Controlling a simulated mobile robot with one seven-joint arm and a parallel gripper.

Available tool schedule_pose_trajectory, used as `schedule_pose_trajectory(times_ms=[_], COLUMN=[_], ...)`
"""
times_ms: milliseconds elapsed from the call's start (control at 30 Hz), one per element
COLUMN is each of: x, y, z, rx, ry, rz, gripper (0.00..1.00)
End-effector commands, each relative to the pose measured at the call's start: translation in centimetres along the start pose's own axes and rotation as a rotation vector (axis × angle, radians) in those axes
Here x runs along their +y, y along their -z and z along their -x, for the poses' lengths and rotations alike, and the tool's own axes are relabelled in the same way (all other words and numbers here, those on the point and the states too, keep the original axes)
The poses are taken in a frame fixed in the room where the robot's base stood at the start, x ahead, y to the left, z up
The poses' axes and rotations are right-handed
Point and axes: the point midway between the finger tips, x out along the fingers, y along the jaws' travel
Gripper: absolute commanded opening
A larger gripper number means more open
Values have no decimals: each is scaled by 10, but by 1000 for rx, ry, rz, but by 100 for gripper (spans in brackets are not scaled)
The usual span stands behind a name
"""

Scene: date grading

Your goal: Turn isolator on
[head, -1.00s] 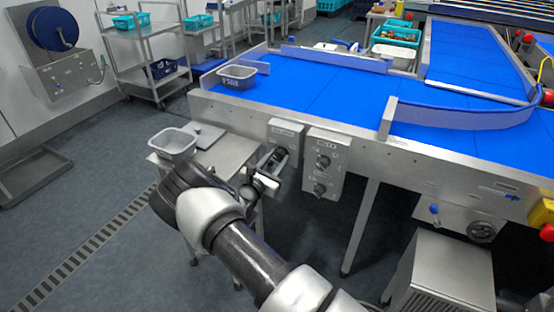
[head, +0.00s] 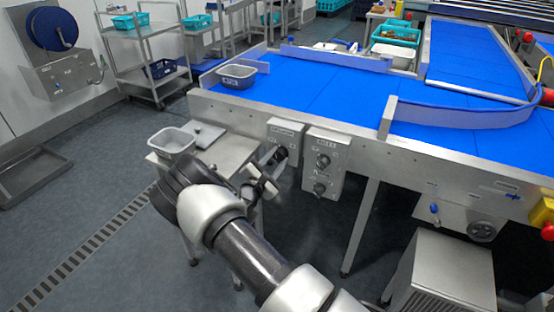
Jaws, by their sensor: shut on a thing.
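The isolator is a grey box (head: 285,134) with a label on its front, mounted on the conveyor frame's near side. My gripper (head: 276,157) is at the lower part of this box, with its fingers against the front. It is shut on the isolator's handle, which the fingers mostly hide. I cannot read the handle's position from this view.
A small steel table (head: 228,153) with a grey tub (head: 172,143) stands to the left. The blue conveyor belt (head: 310,85) runs above. Open floor lies below.

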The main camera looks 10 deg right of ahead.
Motion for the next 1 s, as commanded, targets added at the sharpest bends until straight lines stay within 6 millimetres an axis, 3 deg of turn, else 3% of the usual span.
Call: schedule_pose_trajectory(times_ms=[1000], x=[-4], y=[3], z=[0], rx=[0], ry=[1], rz=[-907], gripper=[11])
